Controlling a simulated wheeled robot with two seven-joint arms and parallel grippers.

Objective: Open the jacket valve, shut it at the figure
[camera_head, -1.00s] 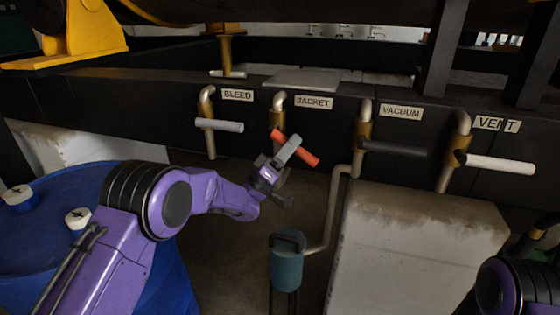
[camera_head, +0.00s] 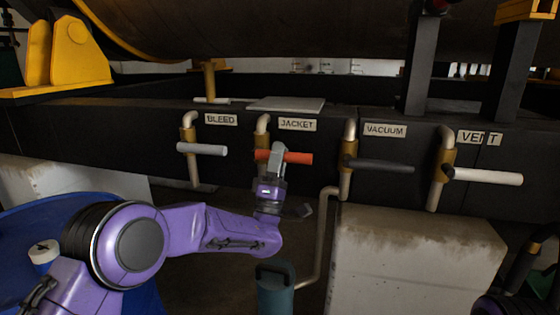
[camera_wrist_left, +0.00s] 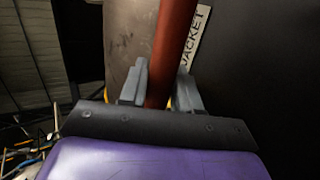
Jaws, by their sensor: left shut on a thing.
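The jacket valve has an orange-red bar handle (camera_head: 298,158) on a brass body and bent pipe (camera_head: 262,126), left of and below the JACKET plate (camera_head: 298,125). The handle lies nearly level in the head view. My left gripper (camera_head: 275,158) is shut across the handle near its middle. In the left wrist view the handle (camera_wrist_left: 174,45) runs between the two grey fingers, with the JACKET plate (camera_wrist_left: 194,42) behind it. My right gripper is out of view; only part of that arm shows at the bottom right. I see no readable gauge or figure.
The bleed valve's grey handle (camera_head: 203,149) is to the left; the vacuum valve's black handle (camera_head: 382,166) and vent valve's white handle (camera_head: 487,176) are to the right. A teal can (camera_head: 276,292), a concrete block (camera_head: 415,255) and a blue drum (camera_head: 140,290) stand below.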

